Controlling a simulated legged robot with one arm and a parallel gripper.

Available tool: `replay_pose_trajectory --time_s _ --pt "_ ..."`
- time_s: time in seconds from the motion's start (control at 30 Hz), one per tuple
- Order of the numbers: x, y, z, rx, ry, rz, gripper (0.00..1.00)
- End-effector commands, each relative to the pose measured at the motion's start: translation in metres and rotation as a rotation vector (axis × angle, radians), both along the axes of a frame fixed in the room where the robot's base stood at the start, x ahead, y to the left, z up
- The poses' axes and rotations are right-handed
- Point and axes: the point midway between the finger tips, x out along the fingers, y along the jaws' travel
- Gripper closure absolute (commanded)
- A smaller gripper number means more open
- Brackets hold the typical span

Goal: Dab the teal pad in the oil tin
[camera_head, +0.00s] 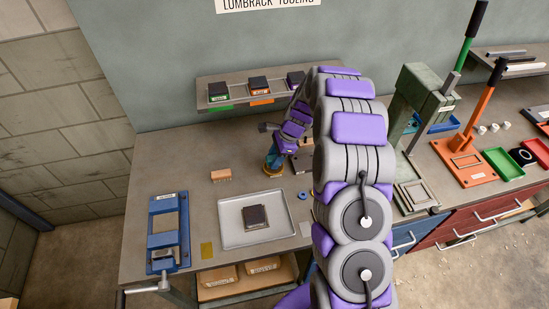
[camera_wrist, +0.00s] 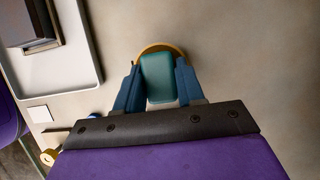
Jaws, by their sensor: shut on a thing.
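The teal pad (camera_wrist: 158,78) is a small rounded block between the two blue fingers of my gripper (camera_wrist: 160,88) in the wrist view. My gripper is shut on it. A round tin with a yellow rim (camera_wrist: 158,46) shows just behind and beneath the pad; most of it is hidden by the pad and fingers. I take it for the oil tin. In the head view, my gripper (camera_head: 273,160) points down over the tin (camera_head: 267,170) on the bench. I cannot tell whether the pad touches the inside of the tin.
A pale tray (camera_head: 229,238) with a dark block (camera_head: 255,217) lies in front of the tin. A brush (camera_head: 221,175) lies to the left, and a blue vise (camera_head: 163,238) stands farther left. A shelf (camera_head: 215,104) with tooling is behind. A green press (camera_head: 418,95) stands right.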

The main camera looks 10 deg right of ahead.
Motion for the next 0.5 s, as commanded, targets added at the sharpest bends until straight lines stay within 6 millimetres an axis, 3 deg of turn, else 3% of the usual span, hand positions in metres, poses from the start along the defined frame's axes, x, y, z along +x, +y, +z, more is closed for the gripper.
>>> replay_pose_trajectory --time_s 0.5 --pt "0.000 0.000 0.042 0.000 -0.002 -0.001 0.86"
